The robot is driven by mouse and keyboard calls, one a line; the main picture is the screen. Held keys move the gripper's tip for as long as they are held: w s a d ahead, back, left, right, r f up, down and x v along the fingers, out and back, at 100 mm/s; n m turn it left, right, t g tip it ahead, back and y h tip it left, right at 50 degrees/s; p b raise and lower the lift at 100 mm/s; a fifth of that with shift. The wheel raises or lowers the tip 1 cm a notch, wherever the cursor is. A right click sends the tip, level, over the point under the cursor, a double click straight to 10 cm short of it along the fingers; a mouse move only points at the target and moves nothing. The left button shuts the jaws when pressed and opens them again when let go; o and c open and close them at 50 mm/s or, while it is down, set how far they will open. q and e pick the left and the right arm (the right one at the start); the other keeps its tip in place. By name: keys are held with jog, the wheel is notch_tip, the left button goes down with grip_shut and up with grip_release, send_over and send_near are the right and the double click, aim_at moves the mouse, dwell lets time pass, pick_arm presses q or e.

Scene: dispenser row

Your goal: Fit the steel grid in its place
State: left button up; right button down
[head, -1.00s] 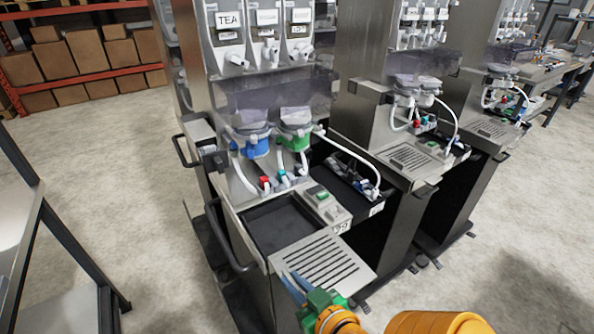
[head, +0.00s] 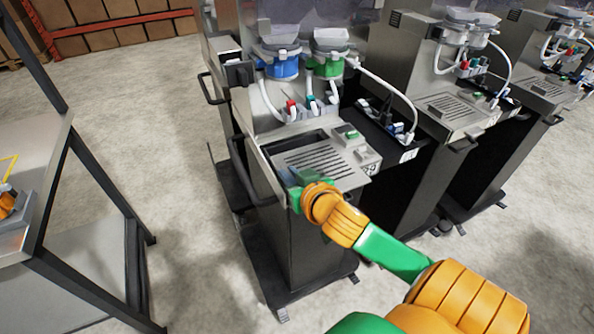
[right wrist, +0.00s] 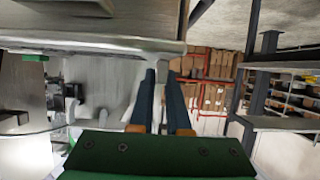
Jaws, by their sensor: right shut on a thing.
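The steel grid (head: 318,160) is a slotted metal plate at the front of the nearest dispenser. It lies over most of the dark recess (head: 292,143), whose back strip still shows. Whether the grid is seated or slightly raised I cannot tell. My right gripper (head: 297,178) is shut on the grid's front left edge; its fingers partly hide that corner. In the right wrist view the two dark fingers (right wrist: 161,98) reach up to a pale plate edge, the grid (right wrist: 90,42). My left gripper is not in view.
A small control block with a green button (head: 352,134) sits right of the recess. Hoses and blue and green valves (head: 283,66) hang behind it. A black handle (head: 245,170) juts out at the left. More dispensers stand to the right; a dark-framed table (head: 75,160) stands left.

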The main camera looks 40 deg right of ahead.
aim_at(279, 160)
jog(key=w, duration=0.2)
jog(key=w+d, duration=0.1)
jog(key=w, duration=0.1)
jog(key=w+b, duration=0.1)
jog(key=w, duration=0.1)
jog(key=shift+w+d, duration=0.15)
jog(key=shift+d, duration=0.15)
jog(key=shift+r+p, duration=0.2)
jog(key=shift+p, duration=0.1)
jog(key=shift+f+b, duration=0.6)
jog(key=shift+f, duration=0.25)
jog(key=c, duration=0.8)
grip_release()
